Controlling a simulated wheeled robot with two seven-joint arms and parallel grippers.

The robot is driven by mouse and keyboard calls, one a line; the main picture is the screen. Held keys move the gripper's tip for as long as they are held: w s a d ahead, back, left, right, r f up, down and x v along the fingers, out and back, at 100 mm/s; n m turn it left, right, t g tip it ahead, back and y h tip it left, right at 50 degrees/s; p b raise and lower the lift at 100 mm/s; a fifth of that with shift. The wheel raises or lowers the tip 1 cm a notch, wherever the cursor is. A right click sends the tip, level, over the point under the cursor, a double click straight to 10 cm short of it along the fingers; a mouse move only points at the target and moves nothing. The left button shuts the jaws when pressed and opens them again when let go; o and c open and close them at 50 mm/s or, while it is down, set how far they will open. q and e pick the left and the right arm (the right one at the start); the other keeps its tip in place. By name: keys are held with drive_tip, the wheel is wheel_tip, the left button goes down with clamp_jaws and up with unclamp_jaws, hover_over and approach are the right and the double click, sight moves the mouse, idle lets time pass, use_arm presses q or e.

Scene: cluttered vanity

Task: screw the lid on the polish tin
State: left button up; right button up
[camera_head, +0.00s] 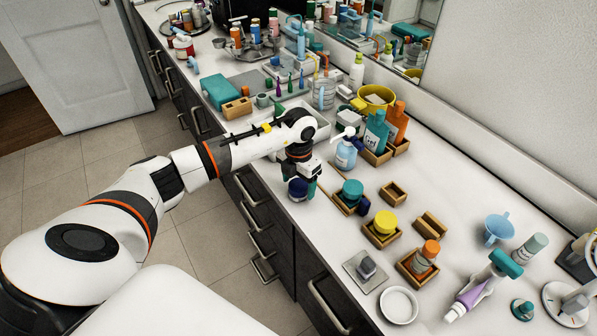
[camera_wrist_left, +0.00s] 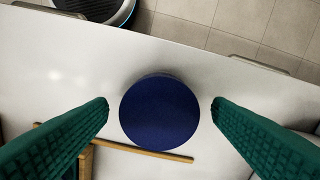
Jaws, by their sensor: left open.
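A dark blue round piece (camera_head: 297,188) stands near the front edge of the white counter; I cannot tell whether it is the polish tin, its lid, or both together. In the left wrist view the dark blue disc (camera_wrist_left: 160,112) is seen from above, flat and plain. My left gripper (camera_head: 305,187) is over it, pointing down. Its two green ribbed fingers (camera_wrist_left: 160,115) are open, one on each side of the disc, with a gap on both sides. My right gripper is not in view.
A teal-topped jar (camera_head: 352,187) sits in a wooden holder just right of the gripper. A pump bottle (camera_head: 346,153) stands behind it. A yellow-topped jar (camera_head: 385,222) and an orange-topped bottle (camera_head: 428,252) are further right. A thin wooden strip (camera_wrist_left: 140,150) lies beside the disc.

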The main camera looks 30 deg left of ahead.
use_arm(q)
drive_tip(key=shift+f, duration=0.1)
drive_tip(key=c, duration=1.2)
drive_tip(key=shift+f+m+b, duration=0.2)
drive_tip(key=shift+m+b, duration=0.85)
drive_tip(key=shift+m, duration=0.75)
drive_tip(key=shift+r+m, duration=0.25)
drive_tip(key=shift+m, duration=0.25)
drive_tip(key=m+b, duration=0.2)
drive_tip(key=shift+f+m+b, duration=0.2)
drive_tip(key=shift+m+b, duration=0.1)
drive_tip(key=shift+m, duration=0.5)
drive_tip(key=shift+r+m, duration=0.25)
drive_tip(key=shift+m, duration=0.25)
